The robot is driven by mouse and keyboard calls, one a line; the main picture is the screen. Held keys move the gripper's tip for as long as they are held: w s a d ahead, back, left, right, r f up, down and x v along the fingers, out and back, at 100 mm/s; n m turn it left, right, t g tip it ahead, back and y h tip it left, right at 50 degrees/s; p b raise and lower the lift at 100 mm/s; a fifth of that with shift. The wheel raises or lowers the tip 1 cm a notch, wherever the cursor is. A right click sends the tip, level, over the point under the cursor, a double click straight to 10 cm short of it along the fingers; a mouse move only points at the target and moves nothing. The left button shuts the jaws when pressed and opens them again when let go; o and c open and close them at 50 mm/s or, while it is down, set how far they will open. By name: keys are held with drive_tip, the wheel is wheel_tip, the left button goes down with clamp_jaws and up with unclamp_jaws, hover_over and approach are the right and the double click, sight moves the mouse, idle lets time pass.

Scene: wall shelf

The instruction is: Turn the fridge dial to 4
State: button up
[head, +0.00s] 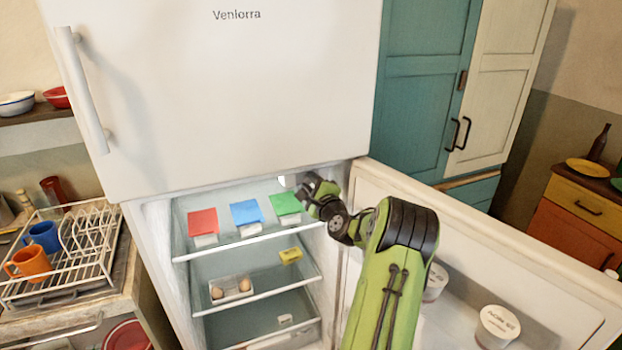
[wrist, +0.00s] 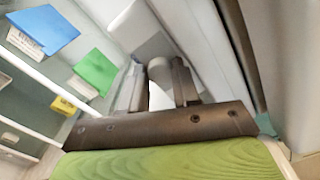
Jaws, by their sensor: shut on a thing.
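The fridge (head: 215,100) stands with its lower door (head: 545,265) swung open to the right. My gripper (head: 308,188) reaches into the top right of the lower compartment. In the wrist view my gripper (wrist: 160,90) has its two dark fingers on either side of a small greyish round knob, the dial (wrist: 159,69), and is shut on it. The dial sits on a pale housing (wrist: 138,30) by the fridge wall. No numbers or pointer can be read on it. In the head view my gripper hides the dial.
Red (head: 202,222), blue (head: 246,212) and green (head: 285,204) packs stand on the top shelf left of my gripper. An egg tray (head: 231,288) and a yellow item (head: 290,256) sit below. White tubs (head: 497,326) stand in the door. A dish rack (head: 60,255) is at left.

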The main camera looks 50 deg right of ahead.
drive_tip(key=shift+m+p, duration=0.3)
drive_tip(key=shift+m, duration=0.2)
clamp_jaws()
drive_tip(key=o, duration=1)
unclamp_jaws()
drive_tip(key=shift+o, duration=0.2)
